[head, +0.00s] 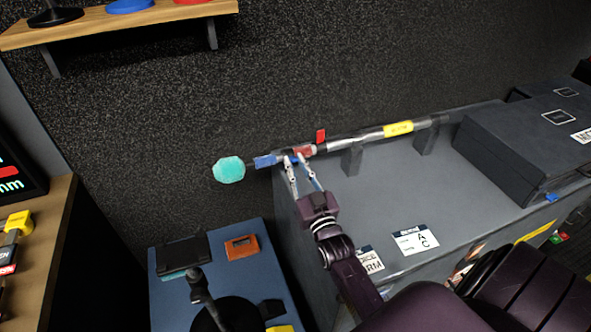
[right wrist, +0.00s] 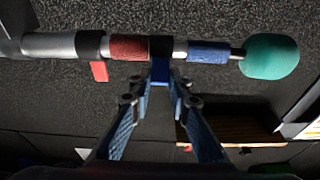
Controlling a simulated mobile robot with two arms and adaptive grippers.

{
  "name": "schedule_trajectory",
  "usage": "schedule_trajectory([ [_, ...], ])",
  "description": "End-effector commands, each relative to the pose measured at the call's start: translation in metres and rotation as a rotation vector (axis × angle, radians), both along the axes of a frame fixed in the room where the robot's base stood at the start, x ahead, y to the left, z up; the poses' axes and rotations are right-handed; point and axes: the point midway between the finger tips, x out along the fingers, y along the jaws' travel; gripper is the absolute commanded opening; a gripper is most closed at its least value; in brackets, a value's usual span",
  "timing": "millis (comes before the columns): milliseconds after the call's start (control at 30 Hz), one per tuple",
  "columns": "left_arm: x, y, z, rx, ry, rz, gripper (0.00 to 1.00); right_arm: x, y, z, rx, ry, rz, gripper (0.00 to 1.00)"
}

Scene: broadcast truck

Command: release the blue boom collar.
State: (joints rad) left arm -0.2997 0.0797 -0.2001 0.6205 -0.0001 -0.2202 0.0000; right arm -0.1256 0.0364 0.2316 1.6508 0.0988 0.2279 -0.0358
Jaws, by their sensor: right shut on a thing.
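A boom pole (head: 350,140) lies across supports along the back of the grey case, with a teal foam windscreen (head: 228,170) at its left end. In the right wrist view, a black collar (right wrist: 161,47) sits between the red band (right wrist: 130,47) and the blue band (right wrist: 208,52). A blue lever (right wrist: 161,72) stands off that collar. My right gripper (head: 294,158) is at the pole, just right of the blue band, its fingertips shut on the blue lever. A red lever (head: 320,136) of another collar sticks up farther right. My left gripper is not in view.
The grey case top (head: 430,185) has open room in front of the pole. A dark box (head: 525,140) stands on its right. A blue-topped surface (head: 215,265) with an orange item (head: 241,247) is below left. A wooden shelf (head: 125,25) hangs at upper left.

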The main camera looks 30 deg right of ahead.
Motion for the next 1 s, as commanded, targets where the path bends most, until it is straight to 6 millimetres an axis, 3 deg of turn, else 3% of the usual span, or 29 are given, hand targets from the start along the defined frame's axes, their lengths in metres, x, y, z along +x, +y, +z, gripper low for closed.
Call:
schedule_trajectory([
  [267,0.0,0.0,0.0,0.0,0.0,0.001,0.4,0.0,0.0,0.0,0.0,0.001,0.0,0.0],
  [300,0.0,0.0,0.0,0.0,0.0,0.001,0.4,0.0,0.0,0.0,0.0,0.001,0.0,0.2],
  [433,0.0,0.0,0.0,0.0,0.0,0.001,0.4,0.0,0.0,-0.001,0.0,0.001,0.0,0.35],
  [767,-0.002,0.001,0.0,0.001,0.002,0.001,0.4,-0.003,0.001,-0.001,0.0,0.002,0.0,0.35],
  [1000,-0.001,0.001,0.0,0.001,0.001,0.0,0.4,-0.039,0.01,-0.01,0.002,0.005,0.0,0.35],
])
